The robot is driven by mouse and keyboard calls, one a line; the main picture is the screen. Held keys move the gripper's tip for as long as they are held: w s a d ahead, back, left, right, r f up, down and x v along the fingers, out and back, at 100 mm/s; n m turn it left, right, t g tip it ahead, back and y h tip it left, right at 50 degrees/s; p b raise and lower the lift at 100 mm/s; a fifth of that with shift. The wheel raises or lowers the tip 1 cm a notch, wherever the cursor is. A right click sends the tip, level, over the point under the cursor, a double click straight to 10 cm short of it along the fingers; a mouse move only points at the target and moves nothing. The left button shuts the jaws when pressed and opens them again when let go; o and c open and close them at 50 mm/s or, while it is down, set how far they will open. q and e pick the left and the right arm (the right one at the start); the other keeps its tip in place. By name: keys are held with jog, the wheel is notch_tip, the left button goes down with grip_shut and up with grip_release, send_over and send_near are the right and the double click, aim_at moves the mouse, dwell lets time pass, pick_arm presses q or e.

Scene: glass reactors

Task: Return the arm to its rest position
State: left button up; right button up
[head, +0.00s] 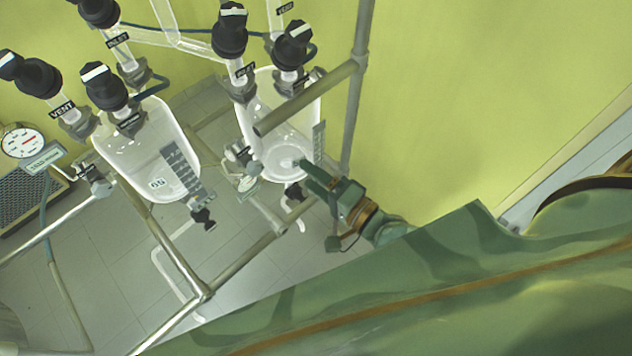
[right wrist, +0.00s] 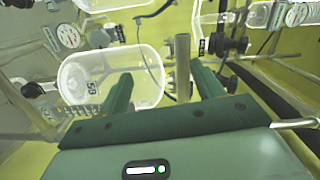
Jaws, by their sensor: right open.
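My right gripper (head: 318,180) is green and sits in the middle of the head view, in front of the lower part of the right glass reactor (head: 262,125). In the right wrist view its two fingers (right wrist: 160,88) stand wide apart with nothing between them but the view of a metal post (right wrist: 183,68). I cannot tell from the picture whether a finger touches the glass or the frame. My right arm (head: 400,275) runs in from the lower right. My left gripper is in neither view.
The left glass reactor (head: 150,150) hangs in a metal pipe frame (head: 205,292). Black valve knobs (head: 231,30) top both vessels. A horizontal pipe (head: 305,97) and an upright pipe (head: 357,75) are near my gripper. A gauge (head: 20,141) is at the left. Yellow wall (head: 470,100) lies right.

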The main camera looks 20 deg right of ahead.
jog(key=shift+f, duration=0.3)
dwell(0.4)
